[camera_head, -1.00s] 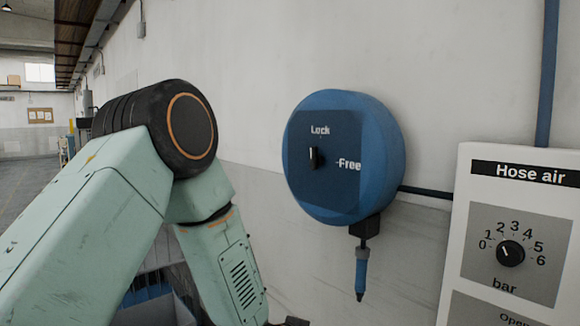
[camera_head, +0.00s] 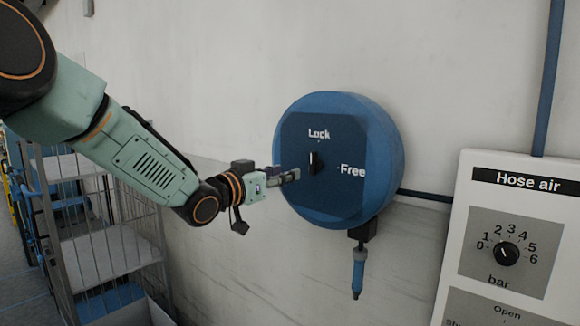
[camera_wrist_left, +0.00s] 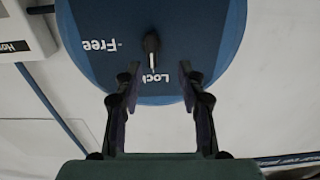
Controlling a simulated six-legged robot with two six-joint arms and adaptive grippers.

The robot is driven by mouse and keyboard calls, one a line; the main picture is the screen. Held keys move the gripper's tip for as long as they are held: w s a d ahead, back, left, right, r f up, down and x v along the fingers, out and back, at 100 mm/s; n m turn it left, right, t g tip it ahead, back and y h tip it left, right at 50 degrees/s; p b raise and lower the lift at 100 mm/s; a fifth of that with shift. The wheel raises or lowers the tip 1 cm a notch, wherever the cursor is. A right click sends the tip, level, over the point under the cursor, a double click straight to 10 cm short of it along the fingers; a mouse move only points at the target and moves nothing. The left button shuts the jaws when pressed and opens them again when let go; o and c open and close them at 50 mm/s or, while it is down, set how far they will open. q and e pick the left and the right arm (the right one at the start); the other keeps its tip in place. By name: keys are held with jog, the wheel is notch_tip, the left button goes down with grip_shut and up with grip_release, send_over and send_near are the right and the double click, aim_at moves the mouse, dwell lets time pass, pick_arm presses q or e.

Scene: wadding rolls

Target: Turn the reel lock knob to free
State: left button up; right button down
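The blue round hose reel (camera_head: 384,150) is mounted on the wall, with a dark blue face plate marked "Lock" at the top and "Free" at the right. Its small black lock knob (camera_head: 316,163) sits at the middle of the plate, with its pointer up toward "Lock". My left gripper (camera_head: 292,175) is just left of the knob in the head view. In the left wrist view the knob (camera_wrist_left: 152,44) lies beyond the two fingers of my left gripper (camera_wrist_left: 160,78), which are apart with nothing between them. My right gripper is out of view.
A hose end with a blue nozzle (camera_head: 358,276) hangs under the reel. A white "Hose air" panel (camera_head: 548,215) with a black dial stands at the right. A wire cart (camera_head: 105,255) stands at the lower left. The wall around the reel is clear.

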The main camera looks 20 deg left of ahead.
aim_at(311, 165)
pick_arm(q)
jog(key=p+x, duration=0.1)
jog(key=x, duration=0.2)
jog(key=d+x, duration=0.1)
jog(key=x, duration=0.3)
jog(key=shift+w+d+r+p, duration=0.1)
jog(key=shift+p, duration=0.25)
jog(key=shift+w, duration=0.2)
jog(key=shift+s+d+r, duration=0.2)
jog(key=shift+d+r, duration=0.05)
jog(key=shift+d, duration=0.2)
jog(key=shift+w+a+f, duration=0.2)
jog(key=shift+w+a, duration=0.1)
jog(key=shift+a, duration=0.05)
jog(key=c, duration=0.4)
jog(key=shift+s+d+r, duration=0.1)
jog(key=shift+s+d, duration=0.05)
jog(key=shift+d, duration=0.05)
grip_shut()
jog(key=shift+a, duration=0.1)
